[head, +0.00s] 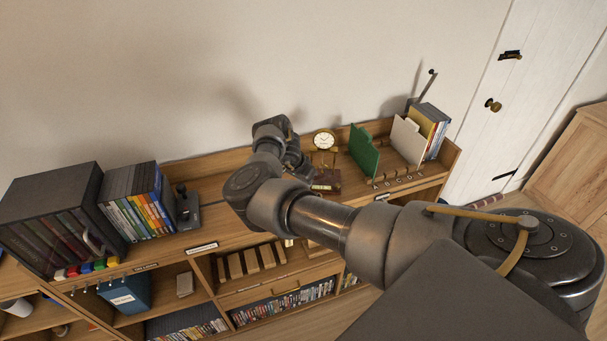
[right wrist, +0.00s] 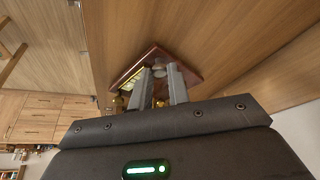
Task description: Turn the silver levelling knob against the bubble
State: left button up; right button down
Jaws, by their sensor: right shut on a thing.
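The levelling stand has a dark red-brown base (head: 327,180) and sits on the shelf top below the clock. In the right wrist view its base (right wrist: 185,62) shows beyond my fingers, with a yellow-green strip (right wrist: 131,78), perhaps the bubble vial, along its left side; the bubble itself is too small to read. The silver levelling knob (right wrist: 158,69) is between the fingertips of my right gripper (right wrist: 161,76), which is shut on it. In the head view my arm partly covers the stand and hides the knob. My left gripper is not in view.
A gold clock (head: 324,140) stands behind the stand. DVD cases (head: 139,205) and a black box (head: 65,215) stand at the left.

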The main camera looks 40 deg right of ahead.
jog(key=shift+n+p, duration=0.35)
jog(key=shift+n, duration=0.15)
jog(key=c, duration=1.3)
grip_release()
jog(key=shift+c, duration=0.2)
jog(key=b+v, duration=0.2)
jog(key=v, duration=0.8)
jog(key=shift+s+r+b, duration=0.25)
jog(key=shift+r+b, duration=0.1)
jog(key=shift+b, duration=0.05)
jog(key=shift+a, duration=0.1)
